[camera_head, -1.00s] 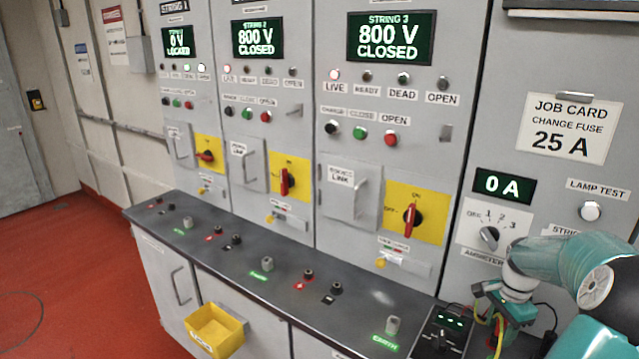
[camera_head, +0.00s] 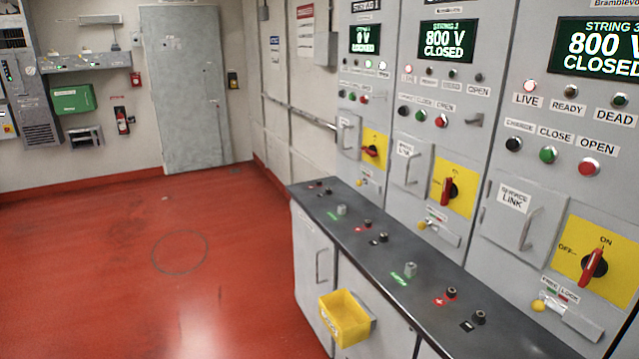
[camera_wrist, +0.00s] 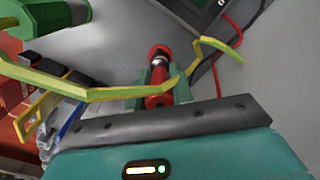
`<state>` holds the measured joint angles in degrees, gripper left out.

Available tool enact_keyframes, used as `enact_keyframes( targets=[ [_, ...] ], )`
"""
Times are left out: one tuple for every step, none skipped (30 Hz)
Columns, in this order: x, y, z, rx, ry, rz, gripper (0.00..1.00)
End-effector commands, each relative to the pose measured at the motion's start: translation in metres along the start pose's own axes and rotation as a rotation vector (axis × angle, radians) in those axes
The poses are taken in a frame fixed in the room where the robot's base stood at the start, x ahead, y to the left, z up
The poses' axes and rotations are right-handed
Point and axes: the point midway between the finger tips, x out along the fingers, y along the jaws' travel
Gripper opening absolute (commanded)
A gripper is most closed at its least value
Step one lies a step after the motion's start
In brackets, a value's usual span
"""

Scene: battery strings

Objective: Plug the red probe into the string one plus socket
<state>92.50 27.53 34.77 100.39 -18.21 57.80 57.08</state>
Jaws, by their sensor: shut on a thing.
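In the wrist view my gripper (camera_wrist: 160,88) is shut on the red probe (camera_wrist: 159,54), whose red body stands between the two green fingers. A yellow-green lead crosses in front of the probe. My gripper is out of the head view. In the head view the string 1 panel (camera_head: 365,80) reads 0 V, locked. Below it, at the far left end of the dark bench top, is a small socket (camera_head: 320,184) beside a red mark, with a second socket (camera_head: 328,191) near it. They are too small to tell apart in detail.
The dark bench top (camera_head: 400,250) carries more sockets and pegs for strings 2 and 3, whose displays read 800 V, closed. A yellow bin (camera_head: 346,318) sticks out from the bench front. The red floor (camera_head: 130,260) to the left is clear.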

Motion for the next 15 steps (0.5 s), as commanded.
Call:
enact_keyframes(
  targets=[
    [-0.001, 0.0, 0.0, 0.0, 0.001, 0.0, 0.0],
    [-0.002, 0.0, 0.0, 0.0, 0.001, 0.0, 0.0],
    [-0.003, 0.0, 0.0, 0.0, 0.0, 0.0, 0.0],
    [-0.004, 0.0, 0.0, 0.0, 0.0, 0.0, 0.0],
    [-0.004, 0.0, 0.0, 0.0, 0.0, 0.0, 0.0],
    [-0.005, 0.0, 0.0, 0.0, 0.0, -0.001, 0.0],
    [-0.006, 0.0, 0.0, 0.001, 0.0, -0.001, 0.0],
    [-0.007, 0.0, 0.0, 0.001, 0.0, -0.001, 0.0],
    [-0.008, -0.001, 0.0, 0.001, 0.0, -0.001, 0.0],
    [-0.008, -0.001, 0.0, 0.001, 0.0, -0.002, 0.0],
    [-0.009, -0.001, 0.0, 0.001, 0.0, -0.002, 0.0],
    [-0.01, -0.001, 0.0, 0.001, 0.0, -0.002, 0.0],
    [-0.011, -0.001, 0.0, 0.0, 0.001, -0.002, 0.0],
    [-0.011, -0.001, 0.0, 0.0, 0.001, -0.002, 0.0],
    [-0.012, -0.001, 0.0, 0.0, 0.001, -0.002, 0.0]
  ],
)
